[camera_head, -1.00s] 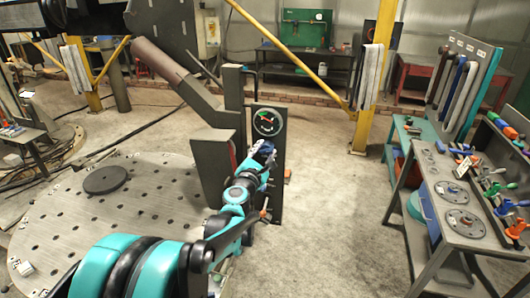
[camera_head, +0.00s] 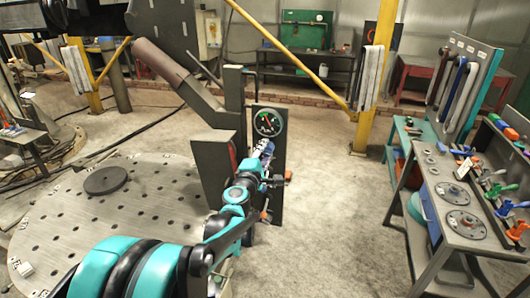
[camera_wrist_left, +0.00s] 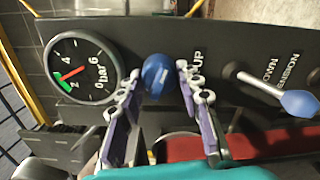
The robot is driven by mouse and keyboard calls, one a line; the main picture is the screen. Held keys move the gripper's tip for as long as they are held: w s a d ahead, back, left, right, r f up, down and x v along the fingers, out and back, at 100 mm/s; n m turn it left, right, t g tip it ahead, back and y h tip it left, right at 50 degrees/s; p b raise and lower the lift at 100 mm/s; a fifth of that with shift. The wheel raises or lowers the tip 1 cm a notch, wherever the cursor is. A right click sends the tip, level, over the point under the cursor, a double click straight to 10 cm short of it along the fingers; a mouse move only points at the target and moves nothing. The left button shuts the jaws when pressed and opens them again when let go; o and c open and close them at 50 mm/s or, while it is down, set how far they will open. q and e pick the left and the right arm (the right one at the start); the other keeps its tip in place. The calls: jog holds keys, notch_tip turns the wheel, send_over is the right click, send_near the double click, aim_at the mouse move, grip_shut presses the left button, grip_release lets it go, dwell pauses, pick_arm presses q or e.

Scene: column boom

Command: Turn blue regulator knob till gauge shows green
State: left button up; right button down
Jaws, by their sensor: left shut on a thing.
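The blue regulator knob (camera_wrist_left: 157,74) sits on the dark control panel (camera_head: 276,200), beside the round black gauge (camera_wrist_left: 79,73). My left gripper (camera_wrist_left: 158,80) has one finger on each side of the knob and is shut on it. In the head view my left gripper (camera_head: 264,160) reaches the panel just under the gauge (camera_head: 268,122) and mostly hides the knob. In the wrist view the gauge's red needle points toward the green sector near the 2, at or close to that sector's edge. My right gripper is not in view.
A lever with a pale blue ball end (camera_wrist_left: 299,103) stands on the panel by the UP and DOWN lettering. A perforated round table (camera_head: 150,215) is at left. A grey tool cart (camera_head: 455,215) is at right. The floor between panel and cart is clear.

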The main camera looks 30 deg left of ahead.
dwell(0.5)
pick_arm(q)
jog(key=o, duration=1.2)
jog(key=shift+d, duration=0.1)
jog(key=shift+c, duration=0.2)
